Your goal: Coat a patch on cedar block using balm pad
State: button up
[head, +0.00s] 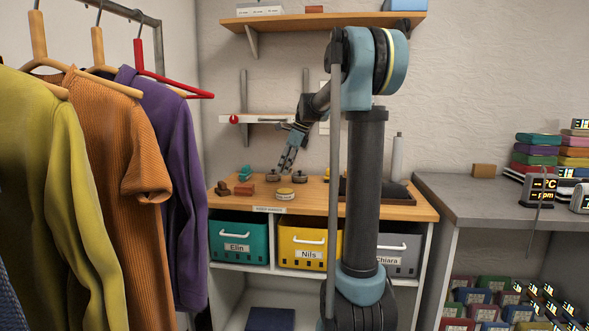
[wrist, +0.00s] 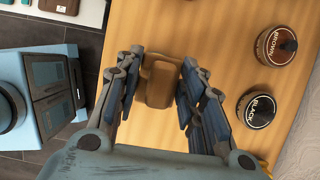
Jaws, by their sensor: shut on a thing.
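In the wrist view a brown, rounded block-like thing (wrist: 159,82), which looks like the balm pad, sits between the fingers of my gripper (wrist: 155,85). My gripper is shut on it, above the wooden counter. In the head view my gripper (head: 287,163) points down over the back of the counter, near two dark tins; the held thing is too small to make out there.
The BROWN tin (wrist: 276,46) and BLACK tin (wrist: 256,109) stand right of my gripper in the wrist view. A pale-lidded tin (head: 285,194), reddish-brown pieces (head: 244,189) and a teal item (head: 246,173) share the wooden counter (head: 340,208). Clothes (head: 125,150) hang left; a shelf is above.

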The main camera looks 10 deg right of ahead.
jog(key=shift+f, duration=2.95)
jog(key=shift+f, duration=0.5)
jog(key=shift+r, duration=3.5)
jog(key=shift+s+a, duration=0.1)
jog(key=shift+s, duration=0.05)
